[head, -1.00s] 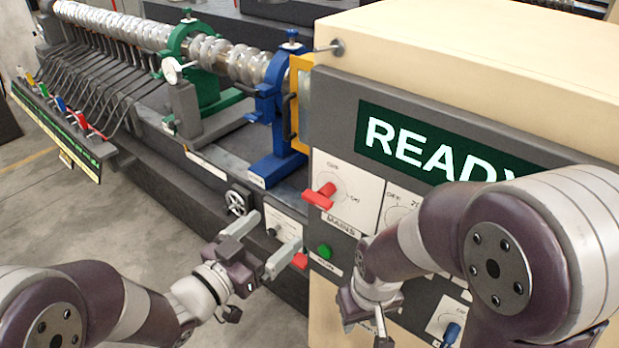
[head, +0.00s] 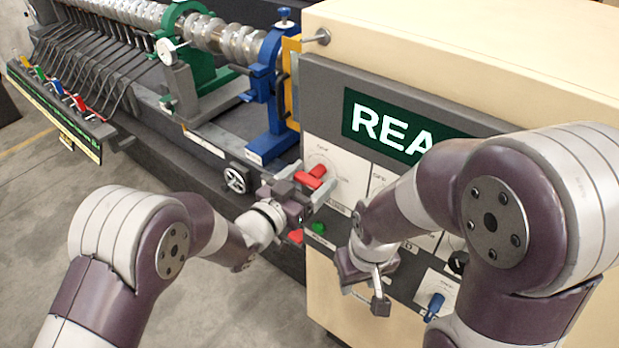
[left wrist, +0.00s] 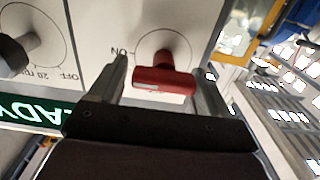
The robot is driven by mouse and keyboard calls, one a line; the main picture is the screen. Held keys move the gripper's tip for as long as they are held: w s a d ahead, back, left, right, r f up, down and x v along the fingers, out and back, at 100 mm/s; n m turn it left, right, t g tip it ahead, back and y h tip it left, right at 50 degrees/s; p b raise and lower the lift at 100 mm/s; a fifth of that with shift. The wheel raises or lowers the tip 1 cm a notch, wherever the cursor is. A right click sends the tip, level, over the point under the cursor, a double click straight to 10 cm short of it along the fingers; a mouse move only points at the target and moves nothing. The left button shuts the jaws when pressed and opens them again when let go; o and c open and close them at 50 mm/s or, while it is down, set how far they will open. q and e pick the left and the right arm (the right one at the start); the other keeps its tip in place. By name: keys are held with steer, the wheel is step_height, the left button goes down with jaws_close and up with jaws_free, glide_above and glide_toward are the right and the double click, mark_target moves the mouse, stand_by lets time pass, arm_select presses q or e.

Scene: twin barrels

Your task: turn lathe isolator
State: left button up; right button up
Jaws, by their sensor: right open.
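The red isolator handle (head: 312,177) sits on its white dial plate on the front of the cream and grey cabinet. It also shows in the left wrist view (left wrist: 164,79), lying crosswise below its dial, with an "ON" mark to its left. My left gripper (head: 311,184) is at the handle with its jaws apart. In the left wrist view one finger stands at each end of the handle, with a small gap at the left; contact at the right is unclear. My right gripper (head: 372,290) is open and empty in front of the lower panel. The dial label is partly hidden.
A green "READY" display (head: 385,128) is above, partly covered by my right arm. A green button (head: 318,228), a blue knob (head: 435,306) and a handwheel (head: 235,180) are nearby. The lathe bed with its blue stand (head: 270,100) lies left. Floor is clear at lower left.

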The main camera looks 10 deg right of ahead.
arm_select(q)
steer(key=shift+w+a, duration=0.15)
steer(key=shift+w, duration=0.05)
steer(key=c, duration=0.5)
steer(key=shift+c, duration=0.2)
steer(key=shift+s, duration=0.1)
steer(key=shift+f+n, duration=0.15)
steer(key=shift+n, duration=0.15)
steer(key=n+b, duration=0.1)
steer(key=n, duration=0.1)
steer(key=shift+n+b, duration=0.3)
steer(key=shift+b, duration=0.1)
steer(key=n+b, duration=0.1)
steer(key=n, duration=0.3)
steer(key=shift+f, duration=0.1)
steer(key=n, duration=1)
steer(key=shift+a+f+n, duration=0.1)
steer(key=shift+f+n, duration=0.05)
steer(key=shift+n, duration=0.15)
